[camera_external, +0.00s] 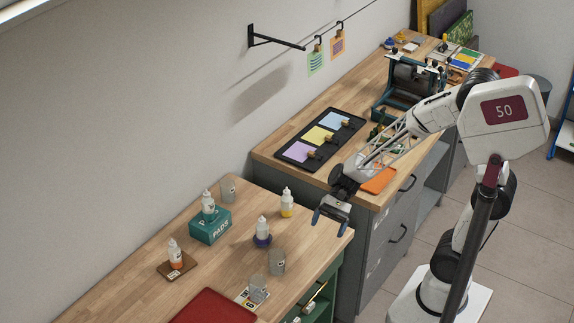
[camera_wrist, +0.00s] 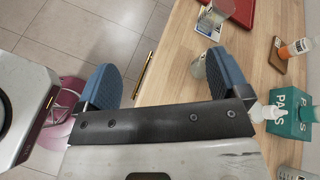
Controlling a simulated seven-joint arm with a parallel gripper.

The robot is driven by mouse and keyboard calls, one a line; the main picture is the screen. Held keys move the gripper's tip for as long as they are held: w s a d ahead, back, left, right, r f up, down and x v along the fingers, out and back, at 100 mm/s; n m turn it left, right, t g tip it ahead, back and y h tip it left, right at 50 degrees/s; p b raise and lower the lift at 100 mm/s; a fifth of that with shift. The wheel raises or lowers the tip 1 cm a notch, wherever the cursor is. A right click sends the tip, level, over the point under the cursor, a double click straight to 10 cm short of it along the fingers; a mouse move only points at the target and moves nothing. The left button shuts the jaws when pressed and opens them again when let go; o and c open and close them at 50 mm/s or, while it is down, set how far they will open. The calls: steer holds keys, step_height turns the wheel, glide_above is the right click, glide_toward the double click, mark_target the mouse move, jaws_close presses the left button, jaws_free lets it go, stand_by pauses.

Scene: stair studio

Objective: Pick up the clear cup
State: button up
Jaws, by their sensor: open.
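Three clear cups stand on the near wooden bench. One clear cup (camera_external: 277,263) is near the bench's right edge; a clear cup shows partly behind my right finger in the wrist view (camera_wrist: 198,66). A second clear cup (camera_external: 258,288) stands on a printed card by the front edge, and it shows at the top of the wrist view (camera_wrist: 209,22). A third clear cup (camera_external: 228,190) is at the back near the wall. My gripper (camera_external: 330,222) is open and empty, with blue fingers spread wide. It hangs above the bench's right end, apart from the cups.
A teal PADS box (camera_external: 210,227) carries a white bottle (camera_external: 208,203). A red mat (camera_external: 213,308) lies at the front. A second bench (camera_external: 290,128) with trays stands behind.

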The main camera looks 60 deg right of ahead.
mark_target(282, 252)
steer(key=w+a+f+m+t+y, duration=0.1)
steer(key=w+f+m+t, duration=0.1)
steer(key=w+f+m, duration=0.1)
steer(key=w+a+f+m+t+y, duration=0.1)
steer(key=w+a+f+m+y, duration=0.1)
steer(key=w+f+m, duration=0.1)
steer(key=w+a+f+m+t+y, duration=0.2)
steer(key=w+f+m, duration=0.1)
steer(key=w, duration=0.1)
steer(key=shift+a+f+t, duration=0.1)
steer(key=shift+a+t, duration=0.1)
steer(key=shift+t, duration=0.1)
steer(key=shift+w+f+m+t, duration=0.35)
steer(key=shift+m+t, duration=0.05)
steer(key=shift+m, duration=0.2)
steer(key=shift+a, duration=0.15)
steer(key=shift+x, duration=1.2)
steer(key=shift+a, duration=0.15)
steer(key=shift+x, duration=2.4)
steer(key=shift+f, duration=0.1)
